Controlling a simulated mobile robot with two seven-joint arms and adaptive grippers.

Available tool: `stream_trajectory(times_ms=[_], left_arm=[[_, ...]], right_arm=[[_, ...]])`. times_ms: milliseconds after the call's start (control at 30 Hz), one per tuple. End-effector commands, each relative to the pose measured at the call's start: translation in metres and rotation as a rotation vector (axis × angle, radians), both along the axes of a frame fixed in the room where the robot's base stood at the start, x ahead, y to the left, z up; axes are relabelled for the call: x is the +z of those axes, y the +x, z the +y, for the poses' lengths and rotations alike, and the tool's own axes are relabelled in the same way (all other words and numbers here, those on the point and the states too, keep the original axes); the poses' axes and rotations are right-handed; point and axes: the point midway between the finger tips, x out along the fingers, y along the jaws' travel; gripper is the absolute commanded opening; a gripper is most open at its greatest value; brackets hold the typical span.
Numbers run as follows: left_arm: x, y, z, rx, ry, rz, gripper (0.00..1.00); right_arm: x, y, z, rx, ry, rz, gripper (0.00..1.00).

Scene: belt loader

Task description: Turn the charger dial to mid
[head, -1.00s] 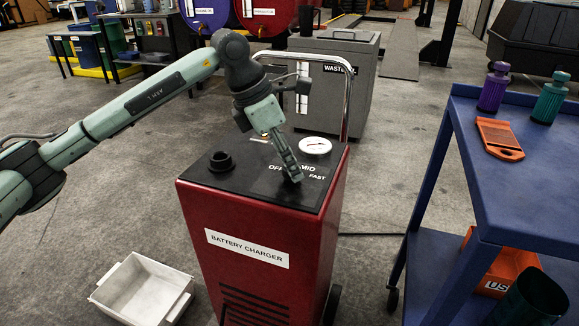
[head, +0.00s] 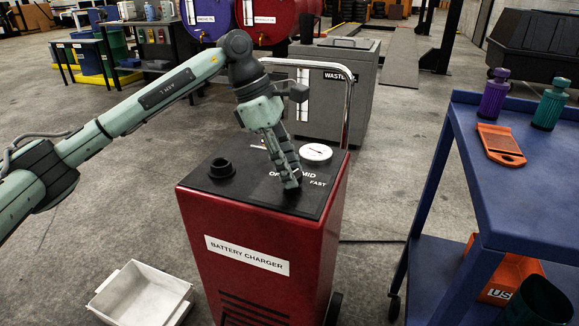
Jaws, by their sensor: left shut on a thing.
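The red battery charger (head: 255,225) stands upright in the middle of the head view, with a black top panel. My left gripper (head: 291,184) points down at the panel among these words. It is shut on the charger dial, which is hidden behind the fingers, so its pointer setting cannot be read. A round white gauge (head: 316,153) lies just behind the gripper. A black round cap (head: 221,168) sits on the panel's left. My right gripper is out of view.
A chrome handle (head: 348,95) rises behind the charger. A blue cart (head: 520,205) with bottles and an orange scraper (head: 501,144) stands right. A white bin (head: 142,296) lies on the floor at front left. A grey waste box (head: 338,95) stands behind.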

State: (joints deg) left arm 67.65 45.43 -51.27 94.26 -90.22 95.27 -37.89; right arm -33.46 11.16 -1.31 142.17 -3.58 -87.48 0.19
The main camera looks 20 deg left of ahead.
Motion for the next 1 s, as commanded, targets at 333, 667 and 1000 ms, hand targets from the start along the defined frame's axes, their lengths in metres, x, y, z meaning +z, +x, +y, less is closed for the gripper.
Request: stream_trajectory(times_ms=[333,667,1000], left_arm=[[0.000,0.000,0.000,0.000,0.001,0.000,0.38],[0.000,0.000,0.000,0.001,0.001,0.001,0.53],[0.032,-0.001,0.013,0.003,0.001,-0.004,0.53]], right_arm=[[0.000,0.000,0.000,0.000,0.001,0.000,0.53],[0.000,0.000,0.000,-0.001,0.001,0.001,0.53],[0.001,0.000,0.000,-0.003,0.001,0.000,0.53]])
